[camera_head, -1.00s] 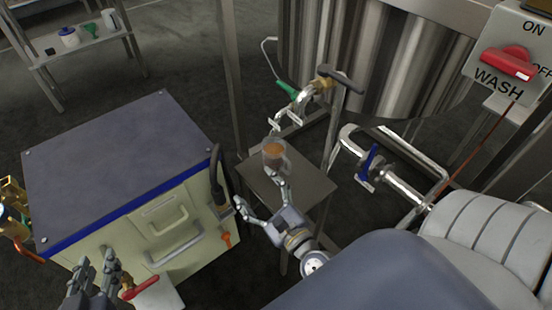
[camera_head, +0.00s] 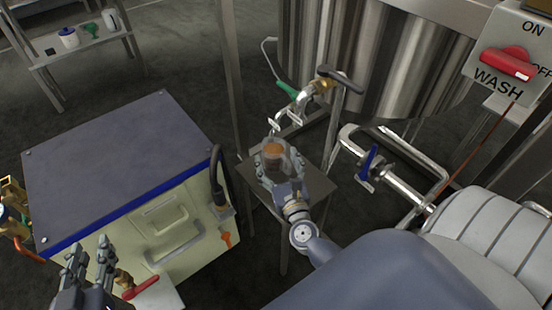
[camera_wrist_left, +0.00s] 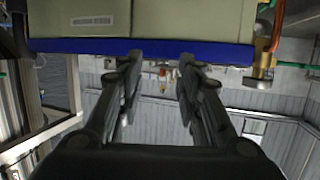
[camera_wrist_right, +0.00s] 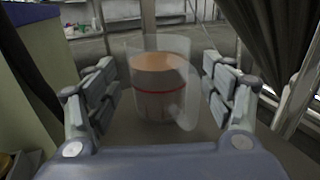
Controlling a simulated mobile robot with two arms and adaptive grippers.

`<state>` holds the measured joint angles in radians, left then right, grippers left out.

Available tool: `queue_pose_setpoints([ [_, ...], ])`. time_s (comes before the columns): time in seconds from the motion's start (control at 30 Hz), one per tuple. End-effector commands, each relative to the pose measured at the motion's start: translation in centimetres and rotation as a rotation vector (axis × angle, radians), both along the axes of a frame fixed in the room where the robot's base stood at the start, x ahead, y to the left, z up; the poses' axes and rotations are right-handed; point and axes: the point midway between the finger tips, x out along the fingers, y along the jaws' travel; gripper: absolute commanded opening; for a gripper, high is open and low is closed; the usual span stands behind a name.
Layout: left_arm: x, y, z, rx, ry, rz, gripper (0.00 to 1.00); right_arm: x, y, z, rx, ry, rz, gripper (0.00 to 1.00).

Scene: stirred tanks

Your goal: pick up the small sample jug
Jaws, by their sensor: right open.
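The small sample jug (camera_head: 274,152) is clear, with brown-orange liquid inside. It stands upright on a small metal stand below the tap of the steel tank. In the right wrist view the jug (camera_wrist_right: 160,85) shows a red line around it and sits between the fingers. My right gripper (camera_head: 270,170) is open, with one finger on each side of the jug; gaps show between the fingers and the jug (camera_wrist_right: 160,95). My left gripper (camera_head: 90,262) is open and empty at the lower left, near the cream cabinet; its fingers are apart in the left wrist view (camera_wrist_left: 160,75).
The small stand (camera_head: 318,186) has bare top to the right of the jug. A tap with a green part (camera_head: 288,90) hangs above it. The cream cabinet (camera_head: 120,160) with a dark top stands left. A blue-handled valve (camera_head: 369,162) and pipes are at the right.

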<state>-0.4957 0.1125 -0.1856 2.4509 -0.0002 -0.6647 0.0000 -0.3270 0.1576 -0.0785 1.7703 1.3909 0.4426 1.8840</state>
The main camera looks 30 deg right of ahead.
Motion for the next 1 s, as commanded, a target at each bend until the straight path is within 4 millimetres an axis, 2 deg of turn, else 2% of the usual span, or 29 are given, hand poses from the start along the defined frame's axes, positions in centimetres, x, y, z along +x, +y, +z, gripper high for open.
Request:
queue_pose_setpoints([
  [0.03,0.1,-0.1,0.1,-0.002,-0.008,-0.001,0.33,0.9,-0.2,0.0,0.0,-0.001,0.0,0.75],
  [0.17,0.1,0.0,0.2,-0.002,-0.01,0.0,0.33,2.1,-0.6,0.0,0.0,0.0,-0.001,0.75],
  [0.43,0.1,-0.1,0.2,-0.003,-0.011,-0.001,0.33,2.4,-0.7,0.0,-0.001,0.001,0.0,0.75],
  [0.47,0.1,-0.1,0.2,-0.003,-0.012,-0.001,0.33,2.4,-0.7,0.0,-0.001,0.001,0.0,0.71],
  [0.6,0.1,-0.1,0.2,-0.003,-0.012,-0.001,0.33,2.4,-0.7,0.0,-0.001,0.001,0.0,0.39],
  [0.7,0.1,-0.1,0.3,-0.003,-0.012,-0.001,0.33,2.4,-0.7,0.0,-0.001,0.001,0.001,0.2],
  [0.77,0.1,-0.1,0.3,-0.003,-0.012,-0.001,0.33,2.4,-0.7,0.1,-0.001,-0.001,0.0,0.2],
  [0.8,0.1,-0.1,0.3,-0.003,-0.012,-0.001,0.33,2.4,-0.7,0.1,-0.001,-0.001,0.0,0.15],
  [1.0,0.1,-0.1,0.3,-0.003,-0.011,-0.001,0.33,2.4,-0.7,0.1,-0.001,-0.001,0.0,0.15],
])
